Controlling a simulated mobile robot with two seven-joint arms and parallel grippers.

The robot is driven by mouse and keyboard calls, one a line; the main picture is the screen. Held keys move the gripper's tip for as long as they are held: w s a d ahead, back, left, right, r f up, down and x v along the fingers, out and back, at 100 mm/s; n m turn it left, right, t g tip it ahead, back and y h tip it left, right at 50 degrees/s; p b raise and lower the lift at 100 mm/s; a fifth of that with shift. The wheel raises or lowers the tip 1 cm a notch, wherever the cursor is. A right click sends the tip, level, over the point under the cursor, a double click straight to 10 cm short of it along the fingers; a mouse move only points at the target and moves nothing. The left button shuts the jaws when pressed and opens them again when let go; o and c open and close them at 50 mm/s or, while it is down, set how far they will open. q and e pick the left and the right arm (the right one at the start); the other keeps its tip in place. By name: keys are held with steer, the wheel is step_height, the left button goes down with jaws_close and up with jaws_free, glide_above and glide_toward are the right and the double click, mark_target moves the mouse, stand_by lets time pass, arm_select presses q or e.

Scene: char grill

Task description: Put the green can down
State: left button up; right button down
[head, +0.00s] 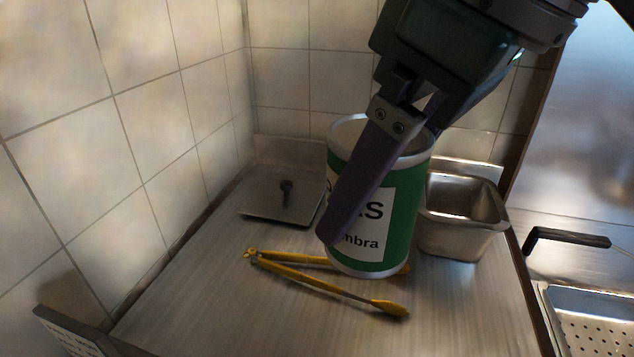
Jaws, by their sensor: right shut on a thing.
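The green can (401,220) has a white label with dark letters and pale metal rims. It is near the middle of the head view, upright with a slight tilt. My right gripper (345,228) comes from the upper right and is shut on the can, with one purple-grey finger across its front wall. The other finger is hidden. The can hides part of the yellow tongs behind its base. I cannot tell whether its bottom touches the counter (215,300). My left gripper is not in view.
Yellow tongs (320,281) lie open on the counter. A flat metal lid or press with a dark knob (286,190) lies behind them. A steel container (462,235) stands right of the can. A perforated tray (598,335) is at the lower right. Tiled walls bound the left and back.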

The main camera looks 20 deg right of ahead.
mark_target(353, 275)
steer(key=f+n+p, duration=0.1)
steer(key=s+a+f+n+y+p, duration=0.1)
steer(key=a+f+n+g+p, duration=0.1)
steer(key=n, duration=0.1)
steer(key=shift+s+f, duration=0.25)
steer(key=shift+s, duration=0.1)
steer(key=shift+s+f+n, duration=0.15)
steer(key=shift+f+n, duration=0.15)
steer(key=shift+n, duration=0.1)
steer(key=shift+y, duration=0.3)
step_height(353, 275, down, 17)
steer(key=shift+s+b, duration=0.1)
steer(key=shift+b, duration=0.95)
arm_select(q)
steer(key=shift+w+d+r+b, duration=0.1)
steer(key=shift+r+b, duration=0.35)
arm_select(e)
steer(key=shift+f, duration=1.8)
steer(key=shift+f, duration=0.2)
jaws_free()
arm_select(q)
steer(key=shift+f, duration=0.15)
